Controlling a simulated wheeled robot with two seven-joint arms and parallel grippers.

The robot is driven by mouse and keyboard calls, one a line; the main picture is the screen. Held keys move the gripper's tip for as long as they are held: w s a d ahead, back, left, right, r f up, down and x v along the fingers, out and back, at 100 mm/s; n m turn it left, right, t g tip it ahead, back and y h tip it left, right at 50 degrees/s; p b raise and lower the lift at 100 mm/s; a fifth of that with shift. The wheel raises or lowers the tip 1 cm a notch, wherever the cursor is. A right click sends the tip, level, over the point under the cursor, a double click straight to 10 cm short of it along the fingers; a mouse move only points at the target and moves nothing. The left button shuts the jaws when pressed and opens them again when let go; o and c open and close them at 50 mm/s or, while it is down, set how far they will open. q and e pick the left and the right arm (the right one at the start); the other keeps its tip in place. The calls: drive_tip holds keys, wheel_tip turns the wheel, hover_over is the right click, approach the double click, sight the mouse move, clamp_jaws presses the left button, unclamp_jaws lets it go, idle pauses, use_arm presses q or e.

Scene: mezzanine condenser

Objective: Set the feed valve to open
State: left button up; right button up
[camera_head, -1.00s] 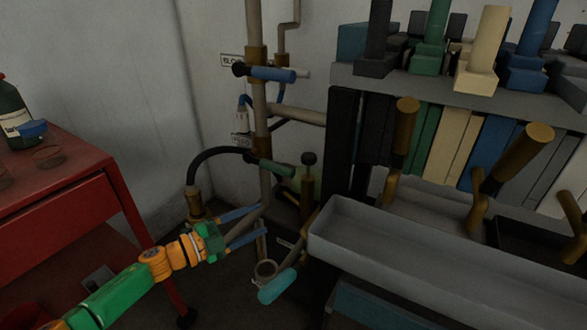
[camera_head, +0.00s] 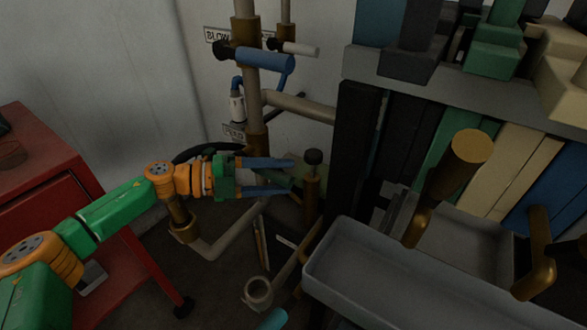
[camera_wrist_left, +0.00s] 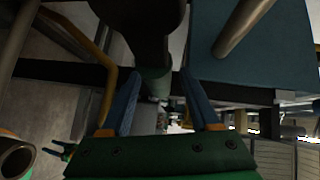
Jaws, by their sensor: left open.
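The lower valve on the vertical pipe, near the small sign that seems to read FEED (camera_head: 235,132), has a green lever handle (camera_head: 284,178). My left gripper (camera_head: 290,177) is open, its blue fingers pointing right, one above and one below the handle in the head view. The gripper partly hides the handle and hides the valve body. In the left wrist view a green part (camera_wrist_left: 154,84), seemingly the handle, shows between the open fingers, beneath a dark shape. I cannot tell whether the fingers touch it. My right gripper is not in view.
A blue-handled valve (camera_head: 264,60) sits higher on the pipe. A brass post with a black knob (camera_head: 313,157) stands just right of my fingertips. A grey trough (camera_head: 400,275) is at lower right, a red cabinet (camera_head: 48,150) at left. A turquoise handle (camera_head: 272,320) shows at the bottom.

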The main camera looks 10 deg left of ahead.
use_arm(q)
drive_tip(key=x, duration=0.3)
drive_tip(key=shift+w, duration=0.1)
clamp_jaws()
idle(1.3)
